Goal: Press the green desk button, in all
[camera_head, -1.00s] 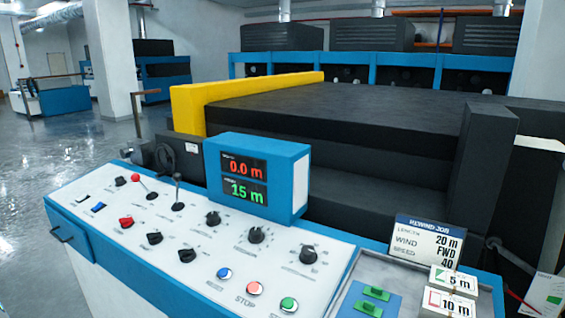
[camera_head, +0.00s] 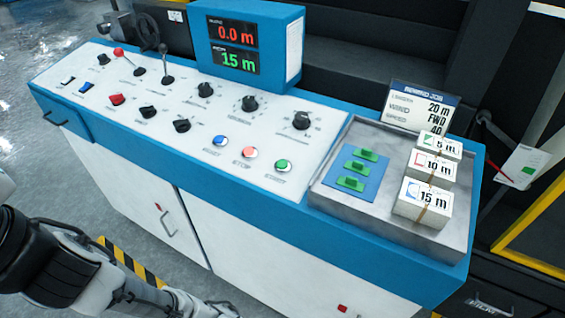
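The green desk button (camera_head: 282,165), labelled START, sits at the front right of the sloping white control panel (camera_head: 225,115). It is a round green cap in a pale ring. A red STOP button (camera_head: 250,152) and a blue button (camera_head: 220,141) stand in a row to its left. My arm (camera_head: 65,270) reaches in at the lower left, in front of the desk and below the panel. Its far end (camera_head: 205,303) is low at the bottom edge, well apart from the button. I cannot make out its fingers.
A grey tray (camera_head: 335,205) right of the buttons holds a blue plate (camera_head: 352,187) with green pieces, and labelled blocks (camera_head: 422,203). A display box (camera_head: 247,45) reads 0.0 m and 15 m. Levers (camera_head: 165,65) and knobs (camera_head: 301,120) rise from the panel.

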